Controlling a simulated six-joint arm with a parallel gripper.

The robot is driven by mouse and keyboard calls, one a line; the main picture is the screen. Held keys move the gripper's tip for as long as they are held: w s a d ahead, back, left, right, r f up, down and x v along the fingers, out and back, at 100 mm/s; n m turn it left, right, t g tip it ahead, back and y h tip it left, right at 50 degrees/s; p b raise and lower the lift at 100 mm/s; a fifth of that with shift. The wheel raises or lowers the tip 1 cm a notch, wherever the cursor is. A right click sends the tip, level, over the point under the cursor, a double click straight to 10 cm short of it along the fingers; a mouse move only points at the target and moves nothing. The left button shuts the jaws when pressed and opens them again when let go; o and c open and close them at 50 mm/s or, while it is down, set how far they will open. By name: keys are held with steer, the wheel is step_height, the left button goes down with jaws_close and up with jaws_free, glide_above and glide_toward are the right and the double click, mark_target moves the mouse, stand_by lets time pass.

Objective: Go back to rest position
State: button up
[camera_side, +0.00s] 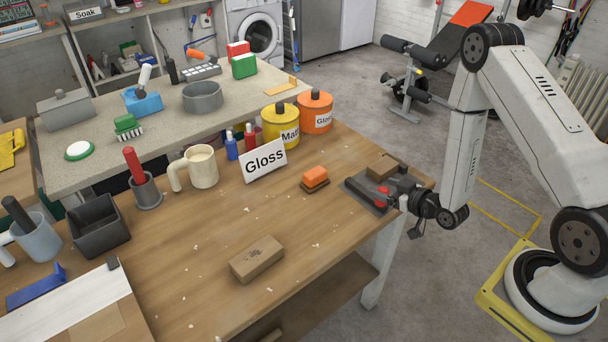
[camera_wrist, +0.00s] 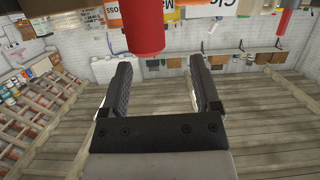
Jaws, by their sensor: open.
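My gripper (camera_wrist: 161,68) is open, with its two dark fingers apart and nothing between them in the wrist view. In the side view, my arm comes down from the right and its wrist end (camera_side: 426,206) is at the right end of the wooden bench (camera_side: 215,235). The fingertips are hard to make out there against a dark vise-like fixture (camera_side: 365,194) with a red part (camera_side: 382,196). A red cylinder (camera_wrist: 143,25) shows beyond the fingers at the top of the wrist view. I cannot tell whether my gripper touches the fixture.
A brown block (camera_side: 257,259), an orange-topped brush (camera_side: 315,178), a Gloss sign (camera_side: 264,161), a beige mug (camera_side: 200,166) and yellow (camera_side: 281,127) and orange (camera_side: 315,111) tins stand on the bench. A weight bench (camera_side: 410,85) is behind. Floor right of the bench is mostly clear.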

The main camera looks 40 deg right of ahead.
steer(key=s+a+r+g, duration=0.9)
steer(key=r+g, duration=0.3)
steer(key=r, duration=0.2)
steer(key=shift+s+a+m, duration=0.3)
steer(key=shift+s+a, duration=0.1)
steer(key=shift+s, duration=0.2)
stand_by(1.4)
